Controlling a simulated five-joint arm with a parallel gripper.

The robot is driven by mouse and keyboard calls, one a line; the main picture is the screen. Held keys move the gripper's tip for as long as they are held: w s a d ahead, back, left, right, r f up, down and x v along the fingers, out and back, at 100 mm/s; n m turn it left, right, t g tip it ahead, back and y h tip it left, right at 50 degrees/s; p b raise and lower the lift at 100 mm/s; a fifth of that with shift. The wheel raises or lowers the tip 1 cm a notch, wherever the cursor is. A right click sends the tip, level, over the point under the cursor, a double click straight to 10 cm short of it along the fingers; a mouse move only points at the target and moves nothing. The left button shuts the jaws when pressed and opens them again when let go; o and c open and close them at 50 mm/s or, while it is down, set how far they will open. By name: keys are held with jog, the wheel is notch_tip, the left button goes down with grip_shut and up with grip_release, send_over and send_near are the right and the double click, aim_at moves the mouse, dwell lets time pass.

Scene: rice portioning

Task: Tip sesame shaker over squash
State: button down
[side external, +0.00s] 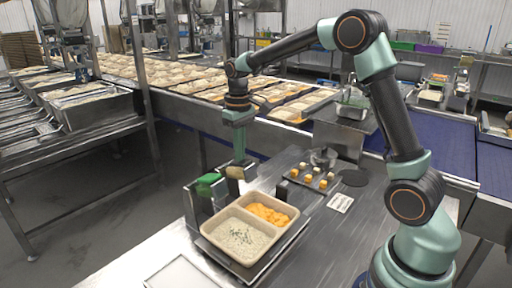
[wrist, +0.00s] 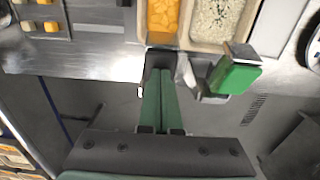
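The two-part tray (side external: 246,261) holds orange squash (side external: 268,214) in its right compartment and pale rice with green flecks in the other. The squash (wrist: 163,16) also shows at the top of the wrist view. A tan-topped shaker (side external: 234,173), perhaps the sesame one, stands in a dark holder behind the tray. My gripper (side external: 238,160) points down at its top. In the wrist view my gripper's fingers (wrist: 160,72) lie close together over a dark holder part. They hide the shaker there, and I cannot tell whether they grip it.
A green-topped shaker (side external: 208,182) stands in the holder just left of the tan one. A small dark board (side external: 312,178) with orange and pale cubes lies right of the tray. A pale flat panel (side external: 181,274) is at the front. A conveyor with filled trays runs behind.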

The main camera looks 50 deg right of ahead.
aim_at(245, 161)
jog(key=shift+s+f, duration=0.3)
jog(key=shift+f, duration=0.4)
jog(key=shift+s+f, duration=0.25)
jog(key=shift+f, duration=0.4)
jog(key=shift+s+f, duration=0.3)
jog(key=shift+f, duration=0.4)
jog(key=shift+r, duration=0.15)
jog(key=shift+w+r, duration=0.3)
jog(key=shift+r, duration=0.65)
jog(key=shift+w+r, duration=0.3)
jog(key=shift+r, duration=0.65)
jog(key=shift+w+r, duration=0.3)
jog(key=shift+r, duration=0.65)
jog(key=shift+r, duration=0.1)
jog(key=shift+s+a+r, duration=0.1)
jog(key=shift+s+r, duration=0.05)
jog(key=shift+r, duration=0.05)
jog(key=s+a+r+t, duration=0.2)
jog(key=s+a, duration=0.1)
jog(key=s, duration=0.5)
jog(key=s+a+r+t, duration=0.2)
jog(key=s+a+t, duration=0.1)
jog(key=s, duration=0.6)
jog(key=shift+r+t, duration=0.3)
jog(key=shift+r, duration=0.05)
